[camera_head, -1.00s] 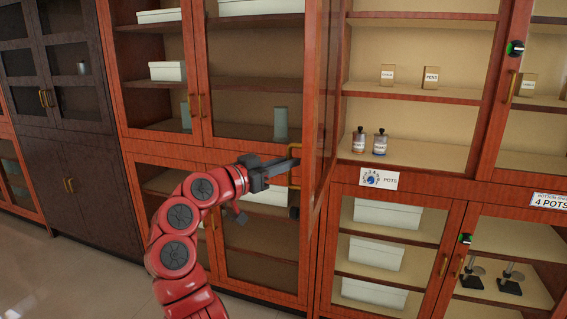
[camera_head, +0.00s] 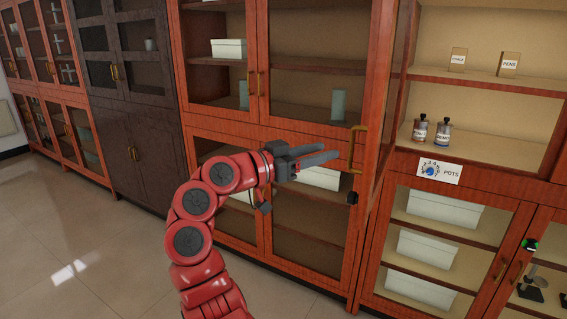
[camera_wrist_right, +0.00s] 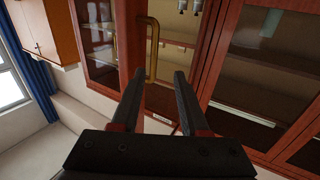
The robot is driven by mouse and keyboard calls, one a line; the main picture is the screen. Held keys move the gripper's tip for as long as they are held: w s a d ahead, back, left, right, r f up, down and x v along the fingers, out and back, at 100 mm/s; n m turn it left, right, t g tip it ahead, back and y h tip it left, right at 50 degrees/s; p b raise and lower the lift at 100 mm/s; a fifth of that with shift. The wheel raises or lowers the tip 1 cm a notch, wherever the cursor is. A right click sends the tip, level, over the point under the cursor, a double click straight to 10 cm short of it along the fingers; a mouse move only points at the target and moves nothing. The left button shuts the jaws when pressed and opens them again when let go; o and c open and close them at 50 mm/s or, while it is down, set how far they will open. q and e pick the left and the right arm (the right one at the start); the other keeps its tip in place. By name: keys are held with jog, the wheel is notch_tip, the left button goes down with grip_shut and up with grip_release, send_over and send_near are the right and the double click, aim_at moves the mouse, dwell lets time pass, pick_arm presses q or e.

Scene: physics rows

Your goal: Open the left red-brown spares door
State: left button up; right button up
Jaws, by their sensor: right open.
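The red-brown spares door (camera_head: 385,110) stands swung out from its upper cabinet in the head view, seen nearly edge-on. Its bare shelf opening shows to the right. A brass bar handle (camera_head: 357,149) is on its near edge. The handle also shows in the wrist view (camera_wrist_right: 152,52), just beyond and between the fingertips. My right gripper (camera_head: 318,158) is open and empty, left of the handle, with a small gap between the fingertips and the handle in the head view. My left gripper is not in view.
Inside the open cabinet stand two small bottles (camera_head: 431,131) and small labelled boxes (camera_head: 509,64). A POTS sign (camera_head: 439,171) is below. Lower glazed doors hold white boxes (camera_head: 426,248). A dark cabinet (camera_head: 128,95) stands farther left. The floor (camera_head: 80,225) at left is clear.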

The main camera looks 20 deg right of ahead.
jog(key=v, duration=1)
jog(key=shift+r, duration=0.1)
